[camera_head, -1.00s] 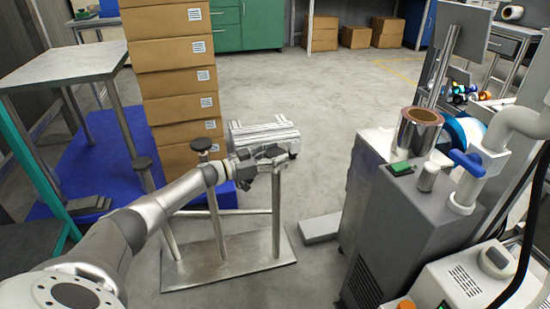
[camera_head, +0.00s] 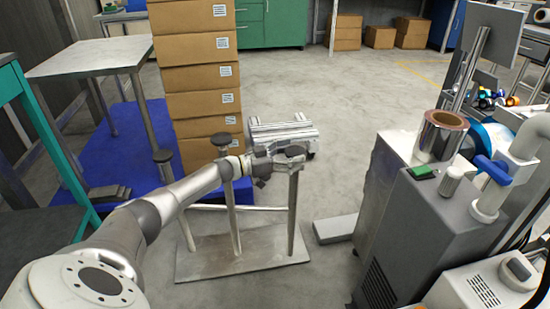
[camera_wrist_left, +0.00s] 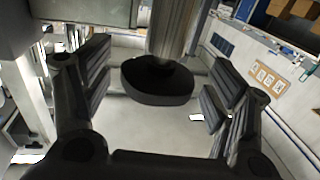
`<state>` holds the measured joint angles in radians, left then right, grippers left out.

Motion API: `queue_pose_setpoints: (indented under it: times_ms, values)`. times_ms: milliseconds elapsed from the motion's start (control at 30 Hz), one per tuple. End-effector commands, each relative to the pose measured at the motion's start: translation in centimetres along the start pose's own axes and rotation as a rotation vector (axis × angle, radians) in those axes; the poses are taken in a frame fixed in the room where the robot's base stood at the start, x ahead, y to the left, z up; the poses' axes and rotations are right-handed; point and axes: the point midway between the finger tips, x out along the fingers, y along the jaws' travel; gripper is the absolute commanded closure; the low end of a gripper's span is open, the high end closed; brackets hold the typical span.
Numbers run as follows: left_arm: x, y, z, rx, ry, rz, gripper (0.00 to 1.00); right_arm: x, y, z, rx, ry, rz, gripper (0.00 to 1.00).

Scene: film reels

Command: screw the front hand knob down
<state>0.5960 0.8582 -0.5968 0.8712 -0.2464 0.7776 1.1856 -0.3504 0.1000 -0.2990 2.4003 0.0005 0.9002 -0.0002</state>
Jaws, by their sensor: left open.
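A third black knob (camera_head: 294,150) is at the top of the right post. My left gripper (camera_head: 277,162) is at this right knob, reaching from the left. In the left wrist view, a black knob (camera_wrist_left: 157,82) on a grey post lies between the two open fingers, with gaps on both sides. Which knob is the front one I cannot tell. My right gripper is out of view.
A stack of cardboard boxes (camera_head: 200,75) stands behind the stand on a blue mat (camera_head: 125,170).

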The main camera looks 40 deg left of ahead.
Motion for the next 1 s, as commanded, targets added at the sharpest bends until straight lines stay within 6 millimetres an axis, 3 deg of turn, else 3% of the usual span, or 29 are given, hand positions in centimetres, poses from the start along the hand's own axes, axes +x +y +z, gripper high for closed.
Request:
queue_pose_setpoints:
  times_ms: [400,600,1000]
  values:
    - [-7.1,0.0,0.1,-0.002,-0.004,0.001,0.21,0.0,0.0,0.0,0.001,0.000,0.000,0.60]
    - [-9.7,0.0,0.1,-0.001,-0.002,0.001,0.21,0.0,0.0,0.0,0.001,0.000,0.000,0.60]
    - [-11.0,0.0,-0.1,0.000,0.002,0.001,0.21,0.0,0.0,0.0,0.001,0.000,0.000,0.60]
